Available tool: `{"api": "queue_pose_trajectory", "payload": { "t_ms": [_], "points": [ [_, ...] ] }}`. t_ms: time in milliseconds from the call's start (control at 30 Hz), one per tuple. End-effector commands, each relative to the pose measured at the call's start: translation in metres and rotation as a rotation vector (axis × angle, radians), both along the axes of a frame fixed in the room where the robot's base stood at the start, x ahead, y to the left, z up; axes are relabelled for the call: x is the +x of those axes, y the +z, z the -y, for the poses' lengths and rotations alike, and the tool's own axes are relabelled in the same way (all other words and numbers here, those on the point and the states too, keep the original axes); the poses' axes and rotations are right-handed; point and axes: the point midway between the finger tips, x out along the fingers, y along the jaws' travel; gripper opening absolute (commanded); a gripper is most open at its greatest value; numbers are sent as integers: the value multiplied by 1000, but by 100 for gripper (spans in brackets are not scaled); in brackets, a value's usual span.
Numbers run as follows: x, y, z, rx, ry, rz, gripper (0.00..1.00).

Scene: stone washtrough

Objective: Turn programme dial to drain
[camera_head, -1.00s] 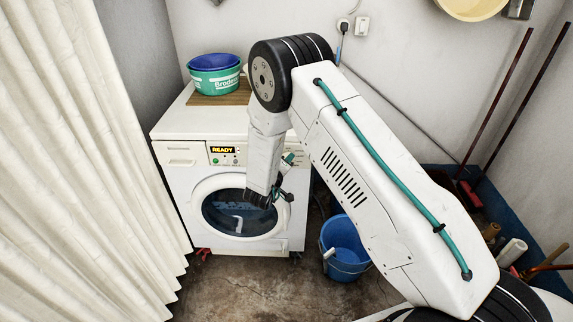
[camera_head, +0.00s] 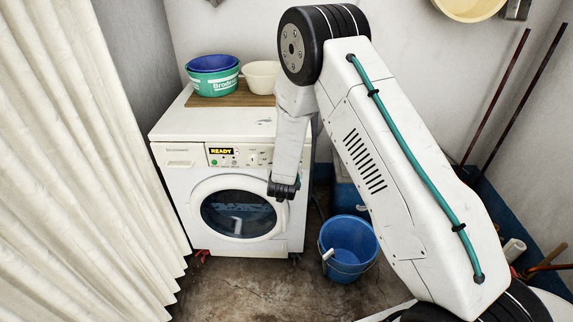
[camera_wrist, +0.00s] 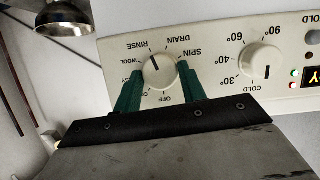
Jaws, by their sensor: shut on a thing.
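The programme dial (camera_wrist: 160,71) is a round cream knob on the washing machine's panel, upside down in the wrist view. Its dark pointer mark points at RINSE. The DRAIN label (camera_wrist: 178,39) lies beside RINSE, on the side towards SPIN. My gripper (camera_wrist: 158,74) has green fingers on both sides of the dial and is shut on it. In the head view, the washing machine (camera_head: 180,185) stands at the back with READY on its display (camera_head: 221,151). My arm hides the programme dial and my fingers there.
The temperature dial (camera_wrist: 262,60) is beside the programme dial. Bowls (camera_head: 213,75) and a cream basin (camera_head: 261,78) sit on a board atop the machine. A blue bucket (camera_head: 348,245) stands on the floor at the right. A white curtain (camera_head: 75,160) hangs at the left.

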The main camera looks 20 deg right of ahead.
Motion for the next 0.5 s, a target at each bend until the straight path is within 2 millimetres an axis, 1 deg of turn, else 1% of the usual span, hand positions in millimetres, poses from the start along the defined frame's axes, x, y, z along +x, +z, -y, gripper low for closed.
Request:
{"api": "queue_pose_trajectory", "payload": {
  "t_ms": [200,500],
  "points": [
    [0,1,2,192,2,64,18],
    [-1,0,4,427,1,142,18]
  ]
}}
